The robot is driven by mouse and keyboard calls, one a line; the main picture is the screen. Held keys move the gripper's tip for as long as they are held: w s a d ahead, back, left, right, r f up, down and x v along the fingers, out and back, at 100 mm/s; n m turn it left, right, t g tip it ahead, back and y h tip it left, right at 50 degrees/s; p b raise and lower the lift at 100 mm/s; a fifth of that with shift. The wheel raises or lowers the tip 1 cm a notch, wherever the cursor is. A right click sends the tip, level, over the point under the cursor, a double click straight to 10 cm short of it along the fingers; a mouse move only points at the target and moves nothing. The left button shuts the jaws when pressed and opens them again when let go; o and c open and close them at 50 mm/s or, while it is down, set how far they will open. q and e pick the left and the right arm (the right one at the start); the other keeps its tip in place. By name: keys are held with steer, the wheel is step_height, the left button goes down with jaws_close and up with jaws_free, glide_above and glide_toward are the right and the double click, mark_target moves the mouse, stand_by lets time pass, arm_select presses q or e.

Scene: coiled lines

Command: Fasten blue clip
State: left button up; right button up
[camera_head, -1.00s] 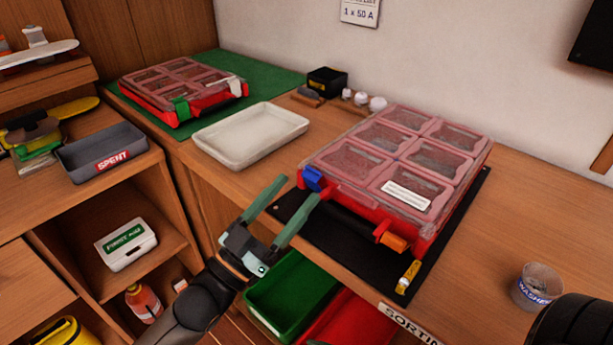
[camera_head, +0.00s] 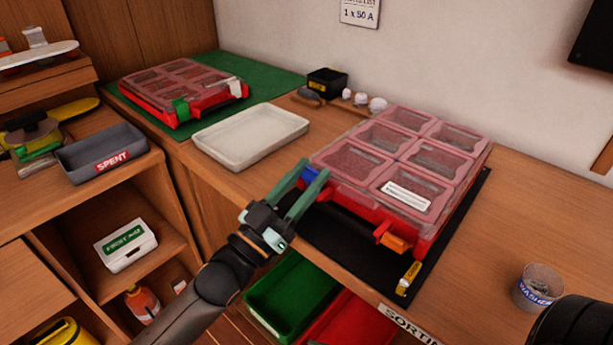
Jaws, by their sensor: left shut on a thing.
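The blue clip (camera_head: 311,174) is at the near left corner of a red organizer case (camera_head: 423,235) with a clear, closed-looking lid (camera_head: 396,157). My left gripper (camera_head: 313,176) is at the clip, its two green fingers on either side of it and shut on it. The fingers partly hide the clip, so I cannot tell whether it is latched. An orange clip (camera_head: 393,241) is on the right of the case's front. My right gripper is not in view; only a dark part of my own body shows at the lower right.
The case lies on a black mat (camera_head: 340,240). A white tray (camera_head: 250,135) stands left of it, with a second red case (camera_head: 180,90) on a green mat behind. A washer cup (camera_head: 537,287) stands at the right. Green (camera_head: 290,292) and red bins sit below the table edge.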

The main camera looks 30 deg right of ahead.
arm_select(q)
jaws_close()
steer(key=shift+d+r+y+p, duration=0.15)
steer(key=shift+r+y+p, duration=0.2)
steer(key=shift+p, duration=1.3)
steer(key=shift+d+f+y, duration=0.1)
steer(key=shift+y, duration=0.15)
steer(key=shift+f, duration=0.15)
steer(key=o, duration=0.6)
jaws_free()
steer(key=shift+o, duration=0.2)
steer(key=shift+w, duration=0.1)
